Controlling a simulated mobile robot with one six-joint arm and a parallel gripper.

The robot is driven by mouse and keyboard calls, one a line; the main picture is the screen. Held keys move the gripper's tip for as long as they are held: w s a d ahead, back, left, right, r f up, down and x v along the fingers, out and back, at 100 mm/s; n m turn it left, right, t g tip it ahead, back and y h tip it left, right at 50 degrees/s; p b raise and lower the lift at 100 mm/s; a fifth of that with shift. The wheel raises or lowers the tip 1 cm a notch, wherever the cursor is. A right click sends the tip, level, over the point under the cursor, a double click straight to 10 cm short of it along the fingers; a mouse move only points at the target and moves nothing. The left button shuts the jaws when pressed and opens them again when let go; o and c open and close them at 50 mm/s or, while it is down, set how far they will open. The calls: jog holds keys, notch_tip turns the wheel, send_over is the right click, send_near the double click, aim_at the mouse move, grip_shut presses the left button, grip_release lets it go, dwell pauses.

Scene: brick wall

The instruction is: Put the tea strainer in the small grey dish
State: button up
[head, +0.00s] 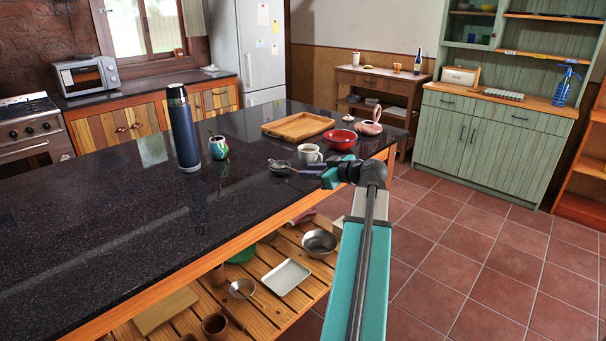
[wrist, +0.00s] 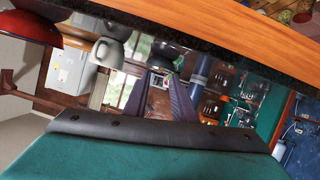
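The tea strainer (head: 280,164) appears as a small round shape with a thin handle on the dark counter, left of the white mug (head: 309,153). My gripper (head: 312,171) is at the counter's front edge, close to the mug and to the strainer's handle end. In the wrist view my gripper's two fingers (wrist: 160,82) stand apart with a gap between them, and I see nothing clearly held. The mug also shows in the wrist view (wrist: 107,52). I cannot make out a separate small grey dish; it may be at or under the strainer.
A red bowl (head: 340,139), a pink item (head: 369,127) and a wooden tray (head: 298,126) sit behind the mug. A tall blue flask (head: 183,128) and a patterned cup (head: 218,147) stand left. The counter's near left is clear. Pans lie on the slatted shelf (head: 262,310) below.

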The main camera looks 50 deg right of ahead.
jog(key=v, duration=0.7)
jog(key=shift+s+b, duration=0.35)
jog(key=shift+r, duration=0.1)
dwell(0.4)
